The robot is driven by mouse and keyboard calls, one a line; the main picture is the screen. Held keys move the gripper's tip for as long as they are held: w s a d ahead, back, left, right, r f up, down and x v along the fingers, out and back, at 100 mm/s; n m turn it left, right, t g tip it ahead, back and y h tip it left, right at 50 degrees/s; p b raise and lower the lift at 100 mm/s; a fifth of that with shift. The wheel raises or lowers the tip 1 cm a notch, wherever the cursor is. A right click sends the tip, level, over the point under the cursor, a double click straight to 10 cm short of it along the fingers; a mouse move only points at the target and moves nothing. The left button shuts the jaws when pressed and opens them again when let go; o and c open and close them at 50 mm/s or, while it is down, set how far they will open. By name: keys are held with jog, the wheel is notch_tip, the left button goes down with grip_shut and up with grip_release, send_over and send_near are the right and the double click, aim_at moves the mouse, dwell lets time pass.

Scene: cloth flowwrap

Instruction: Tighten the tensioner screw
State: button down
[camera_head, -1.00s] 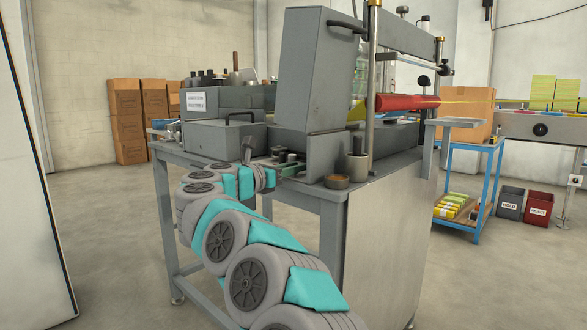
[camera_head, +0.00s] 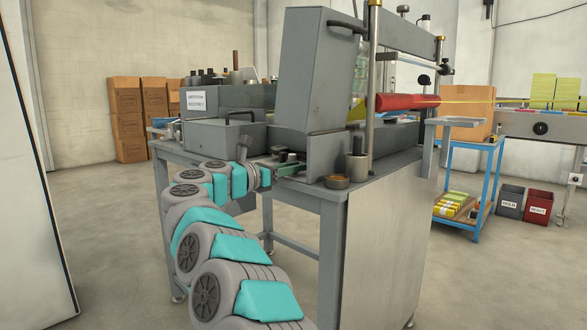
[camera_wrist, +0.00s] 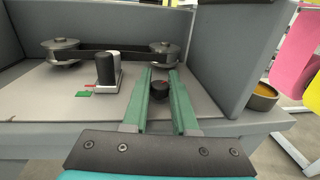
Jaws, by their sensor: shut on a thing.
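In the wrist view, a dark round knob, which I take as the tensioner screw (camera_wrist: 160,91), stands on the grey plate (camera_wrist: 40,103) between my gripper's green fingers (camera_wrist: 161,76). The fingers are shut on it, though the exact contact is hard to see. Just beyond the tips is the right metal pulley (camera_wrist: 164,52). A dark belt (camera_wrist: 105,56) runs from it to the left pulley (camera_wrist: 61,51). In the head view my gripper (camera_head: 289,166) reaches into the machine's open front bay; the screw is too small to make out there.
A black-topped block (camera_wrist: 107,70) stands left of the fingers, beside small red and green marks (camera_wrist: 85,92). A grey wall (camera_wrist: 226,50) closes the bay on the right. A small bowl (camera_head: 337,182) and a cup (camera_head: 357,166) stand on the bench to the right.

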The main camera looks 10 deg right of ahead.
jog(key=c, duration=0.7)
grip_release()
jog(key=b+v, duration=0.1)
jog(key=v, duration=0.7)
